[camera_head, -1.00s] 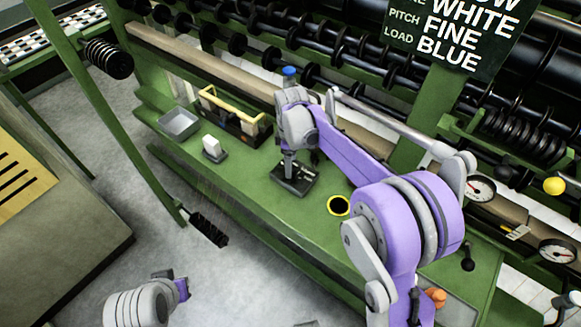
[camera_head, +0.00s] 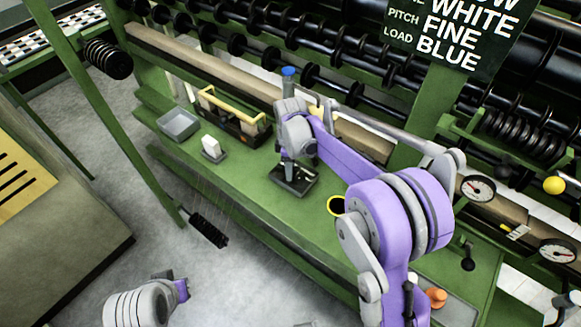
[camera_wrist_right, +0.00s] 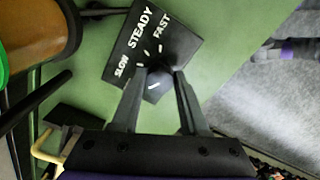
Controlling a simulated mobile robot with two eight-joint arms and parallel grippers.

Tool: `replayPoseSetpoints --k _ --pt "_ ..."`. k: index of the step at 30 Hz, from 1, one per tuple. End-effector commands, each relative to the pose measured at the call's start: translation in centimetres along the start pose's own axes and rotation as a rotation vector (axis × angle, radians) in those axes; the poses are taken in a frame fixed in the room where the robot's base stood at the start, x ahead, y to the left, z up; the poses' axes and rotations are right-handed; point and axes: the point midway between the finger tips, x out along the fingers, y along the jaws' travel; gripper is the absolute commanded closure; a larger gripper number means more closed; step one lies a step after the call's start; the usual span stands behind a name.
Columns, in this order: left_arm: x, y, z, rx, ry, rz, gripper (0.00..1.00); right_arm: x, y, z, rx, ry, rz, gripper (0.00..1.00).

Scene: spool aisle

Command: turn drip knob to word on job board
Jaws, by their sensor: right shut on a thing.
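The drip knob (camera_wrist_right: 162,75) is a dark round knob with a white mark, on a black plate (camera_wrist_right: 128,52) lettered SLOW, STEADY and FAST, with white tick marks. My right gripper (camera_wrist_right: 157,80) is shut on the knob, one finger on each side. I cannot tell surely which word the mark points to. In the head view the plate (camera_head: 293,184) lies on the green bench under my right gripper (camera_head: 289,172), which hides the knob. The job board (camera_head: 455,32) reads WHITE, FINE and BLUE; its top line is cut off, ending in OW.
The green bench (camera_head: 250,190) also bears a grey tray (camera_head: 178,124), a white block on a small base (camera_head: 212,147) and a yellow-handled carrier (camera_head: 232,112). A yellow-rimmed hole or cup (camera_head: 335,206) is partly behind my right arm. Dials (camera_head: 477,188) sit at the right.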

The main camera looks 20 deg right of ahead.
Motion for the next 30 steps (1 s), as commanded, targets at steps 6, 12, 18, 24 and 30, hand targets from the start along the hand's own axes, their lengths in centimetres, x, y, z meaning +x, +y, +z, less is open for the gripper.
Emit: replayPoseSetpoints --k 6,12,18,24,30 --pt "0.02 0.0 0.02 0.0 0.0 0.0 1.0 -0.02 0.01 0.0 0.008 0.0 0.0 1.0" --pt "0.18 0.0 0.14 0.0 -0.001 0.0 1.0 0.0 0.0 0.0 0.071 0.0 0.0 1.0" --pt "0.46 0.0 0.35 0.0 -0.002 0.0 1.0 0.01 -0.02 0.0 0.203 0.0 0.0 1.0" --pt "0.73 0.0 0.56 0.0 -0.004 0.0 1.0 0.02 -0.03 0.0 0.366 0.0 0.0 1.0" --pt "0.94 0.0 0.71 0.0 -0.005 0.0 1.0 0.0 -0.03 -0.01 0.513 0.0 0.001 1.0"
